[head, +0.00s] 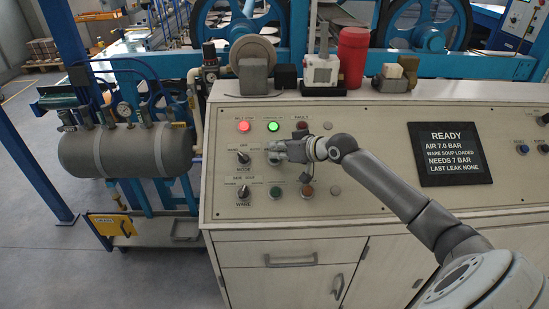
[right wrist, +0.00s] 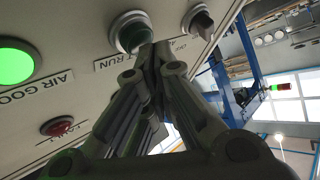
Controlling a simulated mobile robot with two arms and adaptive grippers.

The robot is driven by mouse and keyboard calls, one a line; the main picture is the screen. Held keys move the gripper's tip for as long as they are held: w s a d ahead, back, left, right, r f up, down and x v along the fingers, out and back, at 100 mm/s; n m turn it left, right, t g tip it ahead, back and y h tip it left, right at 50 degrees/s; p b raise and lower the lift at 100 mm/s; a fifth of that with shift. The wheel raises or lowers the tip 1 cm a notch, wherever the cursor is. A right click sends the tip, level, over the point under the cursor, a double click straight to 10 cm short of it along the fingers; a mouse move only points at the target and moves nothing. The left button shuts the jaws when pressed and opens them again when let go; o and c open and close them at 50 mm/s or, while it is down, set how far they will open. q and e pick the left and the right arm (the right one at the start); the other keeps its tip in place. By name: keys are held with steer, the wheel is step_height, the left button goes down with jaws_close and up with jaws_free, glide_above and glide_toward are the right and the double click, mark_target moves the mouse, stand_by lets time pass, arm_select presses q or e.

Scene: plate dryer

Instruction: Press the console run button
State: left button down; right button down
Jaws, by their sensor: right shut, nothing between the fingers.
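The console (head: 380,190) has a sloped cream panel of lamps, knobs and buttons. The run button (right wrist: 130,32), a dark green cap in a metal ring above a label ending in RUN, shows in the right wrist view. My right gripper (head: 274,152) is at the panel, below the lit green lamp. In the right wrist view its fingers (right wrist: 158,50) are shut and empty, with the tips beside the button's lower right edge. I cannot tell whether they touch it. In the head view the gripper hides the button. My left gripper is not in view.
The mode knob (head: 243,158) is left of my right gripper. Green (head: 276,191) and orange (head: 307,191) buttons sit below. The display (head: 450,153) reads READY, AIR 7.0 BAR. A red canister (head: 352,57) stands on the console's top ledge.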

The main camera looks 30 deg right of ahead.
steer(key=shift+w+d+f+b, duration=0.1)
steer(key=shift+w+f+b, duration=0.1)
steer(key=shift+f+b, duration=0.2)
stand_by(0.8)
steer(key=shift+r, duration=0.1)
steer(key=shift+s+a+r+p, duration=0.2)
steer(key=shift+s+r+p, duration=0.2)
steer(key=shift+r+p, duration=0.55)
steer(key=shift+f+p, duration=0.2)
steer(key=shift+p, duration=0.1)
steer(key=shift+s+a+r+p, duration=0.25)
steer(key=shift+s+r+p, duration=0.1)
steer(key=shift+r+p, duration=0.5)
steer(key=shift+s+a+r+p, duration=0.2)
steer(key=shift+s+r+p, duration=0.25)
steer(key=shift+p, duration=0.65)
steer(key=shift+s+a+r+p, duration=0.25)
steer(key=shift+r+p, duration=0.55)
steer(key=shift+p, duration=0.15)
